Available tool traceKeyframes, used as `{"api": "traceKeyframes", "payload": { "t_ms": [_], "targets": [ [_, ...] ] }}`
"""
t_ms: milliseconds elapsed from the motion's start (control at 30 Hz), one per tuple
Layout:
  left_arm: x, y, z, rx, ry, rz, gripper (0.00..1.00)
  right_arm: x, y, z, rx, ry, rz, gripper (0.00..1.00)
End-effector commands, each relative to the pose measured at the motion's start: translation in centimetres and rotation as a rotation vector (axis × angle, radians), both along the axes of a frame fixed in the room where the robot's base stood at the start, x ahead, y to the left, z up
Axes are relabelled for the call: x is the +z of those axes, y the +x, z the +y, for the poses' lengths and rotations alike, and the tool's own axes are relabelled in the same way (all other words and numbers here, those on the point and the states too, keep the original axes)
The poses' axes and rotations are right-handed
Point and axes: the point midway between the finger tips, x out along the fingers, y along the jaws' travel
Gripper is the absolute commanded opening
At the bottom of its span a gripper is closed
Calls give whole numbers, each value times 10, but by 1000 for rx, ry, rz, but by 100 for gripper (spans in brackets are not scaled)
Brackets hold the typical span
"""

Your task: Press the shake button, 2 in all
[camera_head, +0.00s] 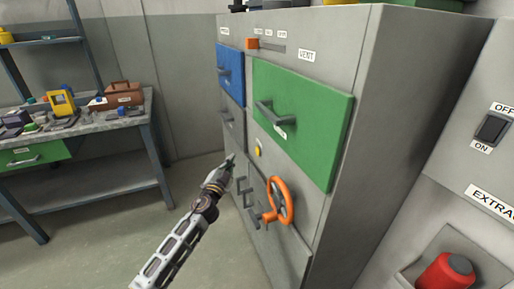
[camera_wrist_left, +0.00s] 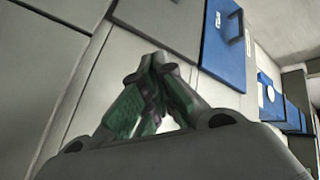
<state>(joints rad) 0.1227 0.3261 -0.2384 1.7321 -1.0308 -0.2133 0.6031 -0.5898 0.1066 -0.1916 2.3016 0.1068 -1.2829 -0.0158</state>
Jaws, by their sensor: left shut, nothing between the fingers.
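A small yellow button (camera_head: 258,150) sits on the grey cabinet front, below the left part of the green door. It is the only button I make out there, and I cannot read a shake label by it. My left gripper (camera_head: 230,161) is shut and empty, in front of the cabinet, to the left of and slightly lower than the yellow button. In the left wrist view the gripper's closed fingertips (camera_wrist_left: 158,58) point at the grey panels, and no yellow button shows. My right gripper is not in view.
The grey cabinet has a blue drawer (camera_head: 231,74), a green door (camera_head: 300,120), a slider with an orange knob (camera_head: 253,43) and an orange handwheel (camera_head: 279,200). A cluttered workbench (camera_head: 80,124) stands at left. An off/on switch (camera_head: 491,128) and a red cylinder (camera_head: 446,273) are at right.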

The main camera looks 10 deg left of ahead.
Motion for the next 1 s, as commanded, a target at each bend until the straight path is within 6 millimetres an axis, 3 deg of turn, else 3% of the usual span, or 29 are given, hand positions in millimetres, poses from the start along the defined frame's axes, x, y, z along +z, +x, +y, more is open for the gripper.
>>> {"api": "traceKeyframes", "payload": {
  "t_ms": [233, 500, 733, 1000],
  "targets": [
    [-2, -3, 22, 5, -239, 34, 0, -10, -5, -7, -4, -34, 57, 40],
    [2, -3, 37, -92, -602, 15, 0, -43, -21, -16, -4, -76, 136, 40],
    [10, -6, 34, -208, -828, 9, 0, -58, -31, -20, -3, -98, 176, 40],
    [21, -11, 19, -345, -1058, 23, 0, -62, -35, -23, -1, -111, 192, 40]
  ]
}}
